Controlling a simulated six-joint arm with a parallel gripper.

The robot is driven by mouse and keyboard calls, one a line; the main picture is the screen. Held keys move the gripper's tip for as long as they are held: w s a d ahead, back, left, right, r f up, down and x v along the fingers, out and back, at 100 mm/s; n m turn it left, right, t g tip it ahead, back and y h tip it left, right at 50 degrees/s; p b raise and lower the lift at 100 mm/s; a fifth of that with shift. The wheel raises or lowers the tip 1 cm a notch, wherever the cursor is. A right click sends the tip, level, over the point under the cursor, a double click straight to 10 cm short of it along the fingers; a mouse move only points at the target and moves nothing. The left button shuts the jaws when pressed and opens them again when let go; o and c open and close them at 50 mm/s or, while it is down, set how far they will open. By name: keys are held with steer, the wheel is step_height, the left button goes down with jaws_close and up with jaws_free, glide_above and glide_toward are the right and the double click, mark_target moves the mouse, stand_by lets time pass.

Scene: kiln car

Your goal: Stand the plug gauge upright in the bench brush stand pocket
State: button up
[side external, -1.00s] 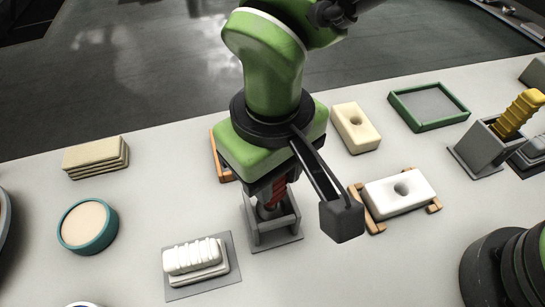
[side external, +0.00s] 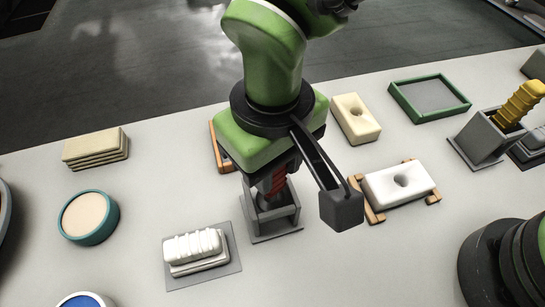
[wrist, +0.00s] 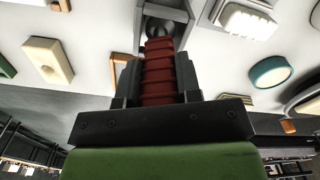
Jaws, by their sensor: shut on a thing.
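The plug gauge has a red ribbed handle (side external: 272,184) and a grey rounded lower end. My gripper (side external: 268,180) is shut on the handle. In the wrist view the handle (wrist: 159,75) lies between the two dark fingers of my gripper (wrist: 159,82). The bench brush stand (side external: 274,226), a grey open-topped box on a flat plate, is right below. The gauge's grey end shows at the mouth of its pocket, within the walls in the picture. How deep it sits is hidden. The stand's wall (wrist: 183,14) also shows in the wrist view.
A white ribbed block (side external: 194,246) on a grey plate is just left of the stand. A white holed block (side external: 398,186) on wooden strips is to the right. A grey holder (side external: 482,142) with a yellow-handled tool (side external: 521,104) stands farther right. A teal dish (side external: 112,222) lies left.

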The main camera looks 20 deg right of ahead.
steer(key=shift+f, duration=0.6)
stand_by(0.7)
steer(key=o, duration=1)
steer(key=shift+o, duration=0.2)
steer(key=shift+r, duration=0.15)
steer(key=shift+r, duration=3.9)
step_height(320, 180, up, 10)
